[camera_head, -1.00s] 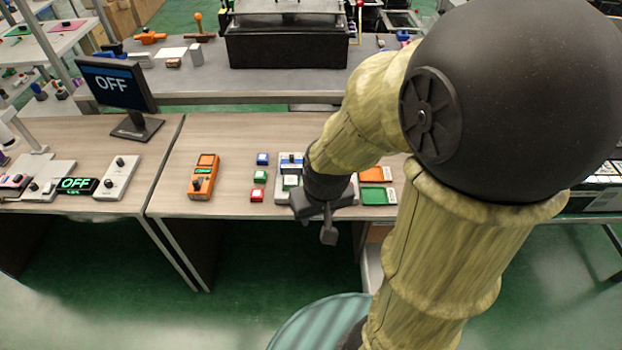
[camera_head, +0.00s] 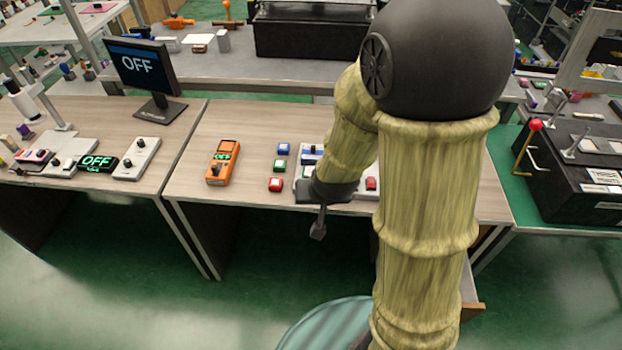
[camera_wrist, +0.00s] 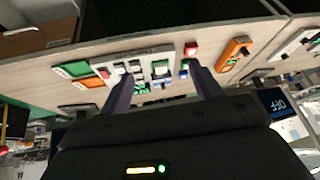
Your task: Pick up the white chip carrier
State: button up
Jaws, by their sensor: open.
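A pale board (camera_head: 340,197) lies on the wooden bench, partly hidden by my arm. It bears a blue-and-white piece (camera_head: 311,153) and a red piece (camera_head: 371,184). In the wrist view the board (camera_wrist: 108,58) bears several small pieces, among them a green one with a pale top (camera_wrist: 160,68). I cannot tell which piece is the white chip carrier; they are too small or hidden. My gripper (camera_head: 318,224) points down at the bench's front edge. In the wrist view its two fingers (camera_wrist: 160,74) are apart, with nothing seen held between them.
Blue (camera_head: 284,148), green (camera_head: 280,165) and red (camera_head: 275,184) blocks stand left of the board. An orange meter (camera_head: 222,162) lies farther left. A monitor (camera_head: 140,66) reads OFF. A black box with a red-knobbed lever (camera_head: 535,125) stands at right. Bare bench lies around the meter.

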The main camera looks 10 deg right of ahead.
jog(key=w+f+m+t+h+b, duration=0.1)
jog(key=w+f+t+h+b, duration=0.1)
jog(key=f+t+b, duration=0.3)
jog(key=w+a+f+t+h+b, duration=0.1)
jog(key=w+f+t+h+b, duration=0.2)
jog(key=f, duration=0.9)
jog(key=t+h+b, duration=0.1)
jog(key=t+b, duration=0.2)
jog(key=shift+w+a+f+m+b, duration=0.2)
jog(key=shift+f+m+b, duration=0.1)
jog(key=shift+m+b, duration=0.1)
jog(key=b+x, duration=0.6)
jog(key=x, duration=0.6)
jog(key=shift+r, duration=0.2)
jog(key=shift+w, duration=0.1)
